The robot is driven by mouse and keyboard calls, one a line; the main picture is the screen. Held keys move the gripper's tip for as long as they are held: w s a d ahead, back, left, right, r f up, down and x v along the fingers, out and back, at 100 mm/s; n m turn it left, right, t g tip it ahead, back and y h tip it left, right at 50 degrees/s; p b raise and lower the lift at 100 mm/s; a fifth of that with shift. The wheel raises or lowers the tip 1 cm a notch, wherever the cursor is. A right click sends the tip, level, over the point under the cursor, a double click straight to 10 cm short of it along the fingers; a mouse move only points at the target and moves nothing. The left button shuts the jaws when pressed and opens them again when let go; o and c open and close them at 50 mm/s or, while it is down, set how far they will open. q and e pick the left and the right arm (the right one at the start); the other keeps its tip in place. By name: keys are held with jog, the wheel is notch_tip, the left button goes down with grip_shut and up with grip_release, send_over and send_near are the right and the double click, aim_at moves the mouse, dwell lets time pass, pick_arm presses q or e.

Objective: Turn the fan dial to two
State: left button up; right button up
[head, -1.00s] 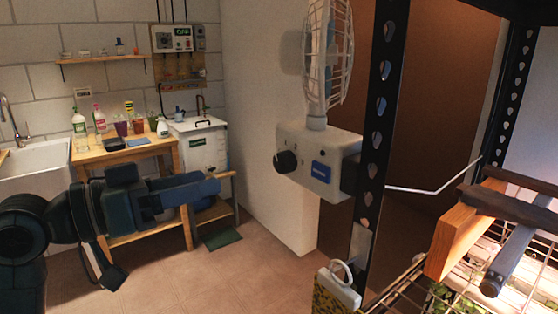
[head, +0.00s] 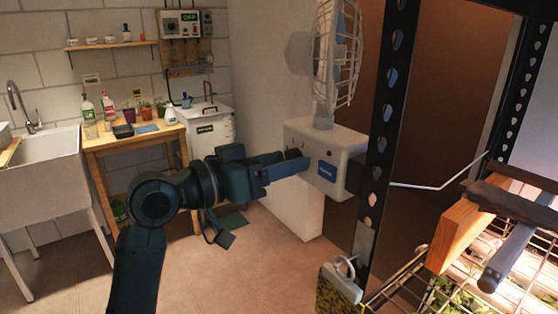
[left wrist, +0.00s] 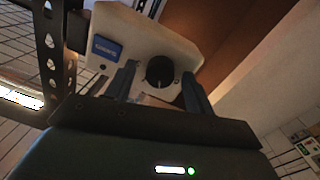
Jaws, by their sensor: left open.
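The fan (head: 327,60) has a white caged head on a pale control box (head: 345,150) with a blue label. The black round dial (left wrist: 160,71) shows on the box front in the left wrist view; which number it points at is too small to tell. My left gripper (head: 300,162) is at the box front and hides the dial in the head view. In the left wrist view its open fingers stand on either side of the dial, with gaps; I cannot tell whether either touches it. My right gripper is not in view.
A black perforated rack post (head: 384,130) stands just right of the box. A wire shelf (head: 400,290) with lit plants is at lower right, and a yellow patterned object (head: 338,290) hangs near it. A wooden table (head: 135,144) with bottles and a sink (head: 45,165) stand behind at left.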

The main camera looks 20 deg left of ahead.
pick_arm(q)
jog(key=c, duration=1)
jog(key=shift+o, duration=0.2)
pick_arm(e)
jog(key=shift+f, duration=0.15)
pick_arm(q)
jog(key=m, duration=0.9)
jog(key=shift+m+b, duration=0.3)
jog(key=shift+b, duration=0.05)
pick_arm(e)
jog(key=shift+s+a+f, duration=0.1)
pick_arm(q)
jog(key=o, duration=1)
jog(key=shift+c, duration=0.2)
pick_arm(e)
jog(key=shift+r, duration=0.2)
